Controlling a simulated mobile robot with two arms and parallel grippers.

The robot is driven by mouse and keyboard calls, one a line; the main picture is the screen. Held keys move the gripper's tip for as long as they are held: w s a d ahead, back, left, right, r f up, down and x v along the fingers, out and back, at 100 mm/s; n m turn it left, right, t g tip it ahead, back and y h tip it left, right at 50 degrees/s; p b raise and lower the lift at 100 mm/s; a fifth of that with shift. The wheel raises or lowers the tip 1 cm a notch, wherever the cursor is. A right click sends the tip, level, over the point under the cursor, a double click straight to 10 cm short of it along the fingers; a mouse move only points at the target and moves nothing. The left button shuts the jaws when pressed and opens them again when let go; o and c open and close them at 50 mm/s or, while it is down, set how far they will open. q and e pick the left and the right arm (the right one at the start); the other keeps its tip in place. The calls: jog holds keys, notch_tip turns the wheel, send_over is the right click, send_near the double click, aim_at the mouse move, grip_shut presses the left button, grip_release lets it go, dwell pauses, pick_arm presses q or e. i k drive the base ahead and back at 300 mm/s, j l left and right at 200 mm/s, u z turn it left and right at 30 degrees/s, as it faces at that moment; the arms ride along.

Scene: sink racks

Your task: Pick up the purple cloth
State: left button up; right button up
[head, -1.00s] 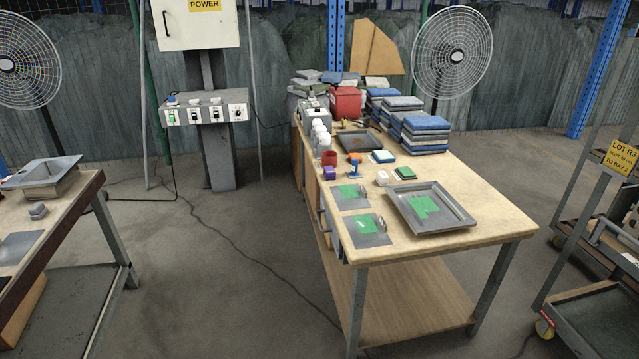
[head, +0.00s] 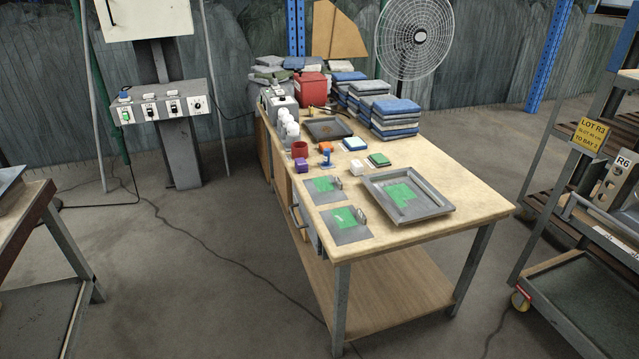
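A small purple block-like item (head: 301,164), perhaps the folded purple cloth, sits on the wooden workbench (head: 450,195) near its left edge. It is just in front of a dark red cup (head: 300,149) and left of a small blue item (head: 326,158). It is too small to tell whether it is cloth. Neither of my grippers is in view.
On the bench are a grey tray (head: 440,208), two plates with green patches (head: 352,216), a darker tray (head: 327,119) and stacked blue and grey cloths (head: 395,128). A cart (head: 590,285) stands at the right. Floor left of the bench is open, with a cable.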

aim_at(301, 166)
jog(key=i+z, duration=0.1)
jog(key=z, duration=0.25)
jog(key=i+j+z, duration=0.1)
jog(key=z, duration=0.25)
jog(key=j+z, duration=0.15)
jog(key=z, duration=0.2)
jog(key=i+j+z, duration=0.15)
jog(key=j, duration=0.2)
jog(key=i+j+z, duration=0.1)
jog(key=j, duration=0.25)
jog(key=i+j+z, duration=0.15)
jog(key=j, duration=0.25)
jog(key=i+j+z, duration=0.1)
jog(key=i+j, duration=0.15)
jog(key=j, duration=0.2)
jog(key=i+j+z, duration=0.15)
jog(key=j, duration=0.25)
jog(key=j+z, duration=0.15)
jog(key=j, duration=0.25)
jog(key=i, duration=0.05)
